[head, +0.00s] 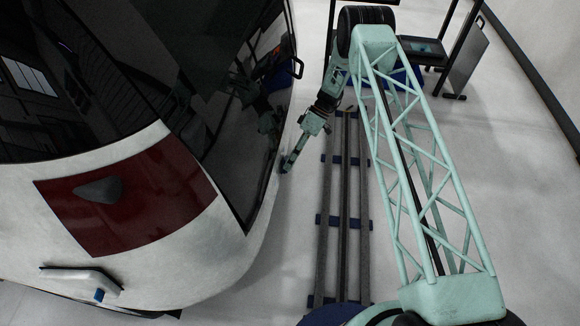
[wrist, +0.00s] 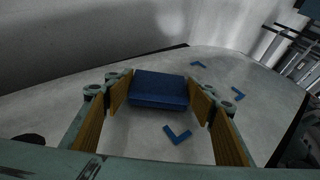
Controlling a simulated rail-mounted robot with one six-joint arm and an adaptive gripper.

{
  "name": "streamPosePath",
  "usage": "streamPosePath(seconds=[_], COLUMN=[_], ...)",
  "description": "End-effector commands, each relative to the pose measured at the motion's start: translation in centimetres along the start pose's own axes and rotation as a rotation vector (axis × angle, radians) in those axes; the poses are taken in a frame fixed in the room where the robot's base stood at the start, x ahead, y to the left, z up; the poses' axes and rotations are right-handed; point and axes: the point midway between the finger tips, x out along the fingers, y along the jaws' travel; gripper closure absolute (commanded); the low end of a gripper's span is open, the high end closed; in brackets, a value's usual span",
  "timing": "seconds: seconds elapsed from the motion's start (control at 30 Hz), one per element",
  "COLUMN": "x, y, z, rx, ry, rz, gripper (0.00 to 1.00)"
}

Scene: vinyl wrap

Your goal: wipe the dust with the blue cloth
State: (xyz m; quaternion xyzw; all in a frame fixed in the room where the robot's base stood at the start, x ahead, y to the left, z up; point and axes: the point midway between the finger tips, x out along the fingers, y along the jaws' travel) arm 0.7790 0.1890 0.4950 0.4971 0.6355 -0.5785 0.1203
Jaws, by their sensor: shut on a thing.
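My gripper (head: 287,163) is beside the white vehicle body, low next to its dark window. In the wrist view my gripper (wrist: 160,100) is shut on the blue cloth (wrist: 158,88), a folded block held between the two ribbed tan finger pads. The cloth is over a pale grey surface; I cannot tell whether it touches it. In the head view the cloth is too small to make out clearly. A dark grey patch (head: 99,190), which may be the dust, lies on the red vinyl panel (head: 150,200) at the left, well away from my gripper.
Several blue corner marks, one of them near the cloth (wrist: 178,134), lie on the pale surface (wrist: 70,100). A white ledge (head: 75,275) juts out below the red panel. Floor rails (head: 345,230) run beside the vehicle. A dark stand (head: 465,60) is at the upper right.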

Motion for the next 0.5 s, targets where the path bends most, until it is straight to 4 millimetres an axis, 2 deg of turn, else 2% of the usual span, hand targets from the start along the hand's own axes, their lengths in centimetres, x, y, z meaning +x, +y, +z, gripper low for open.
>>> streamPosePath(seconds=[0.23, 0.5], x=[-0.71, -1.11], y=[1.25, 1.43], z=[-0.50, -0.56], rx=[-0.001, -0.001], ry=[0.004, 0.002], rz=[0.004, 0.001], gripper=[0.57, 0.57])
